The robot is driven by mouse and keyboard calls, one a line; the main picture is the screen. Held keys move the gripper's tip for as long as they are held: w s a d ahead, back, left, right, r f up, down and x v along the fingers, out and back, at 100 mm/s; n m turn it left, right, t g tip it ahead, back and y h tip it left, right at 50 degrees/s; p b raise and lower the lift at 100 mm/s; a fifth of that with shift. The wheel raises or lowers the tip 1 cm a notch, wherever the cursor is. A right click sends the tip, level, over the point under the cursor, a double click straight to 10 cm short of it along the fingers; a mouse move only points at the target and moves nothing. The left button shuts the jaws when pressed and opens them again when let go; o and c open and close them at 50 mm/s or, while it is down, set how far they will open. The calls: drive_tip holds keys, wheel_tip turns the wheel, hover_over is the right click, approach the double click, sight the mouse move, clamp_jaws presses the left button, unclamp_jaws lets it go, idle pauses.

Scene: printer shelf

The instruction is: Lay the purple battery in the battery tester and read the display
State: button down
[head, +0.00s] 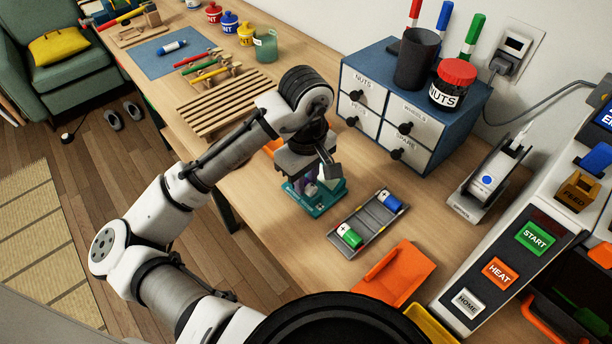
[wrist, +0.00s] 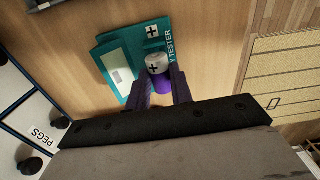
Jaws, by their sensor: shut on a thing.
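The teal battery tester (head: 318,207) stands on the bench below my gripper (head: 318,182). In the wrist view the tester (wrist: 117,45) shows a plus mark, part of its name and a pale display panel (wrist: 121,74) with no readable figure. My gripper (wrist: 161,88) is shut on the purple battery (wrist: 161,84). The battery's white end with a plus sign points toward the tester's plus mark. The battery overlaps the tester in this view; I cannot tell whether it touches it. In the head view my gripper mostly hides the battery.
A grey tray (head: 378,229) with a green battery (head: 349,236) and a blue battery (head: 391,202) lies right of the tester. An orange tray (head: 398,275) is nearer. A blue drawer cabinet (head: 447,105) stands behind. A wooden slatted rack (head: 222,100) lies left.

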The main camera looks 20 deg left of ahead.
drive_tip(key=shift+f, duration=0.2)
drive_tip(key=shift+f, duration=0.4)
drive_tip(key=shift+f+b, duration=0.15)
drive_tip(key=shift+b, duration=0.15)
drive_tip(key=shift+p, duration=0.35)
drive_tip(key=c, duration=1.2)
unclamp_jaws()
drive_tip(key=shift+o, duration=0.2)
wheel_tip(320, 180, up, 7)
drive_tip(key=p, duration=0.7)
drive_tip(key=shift+p, duration=0.4)
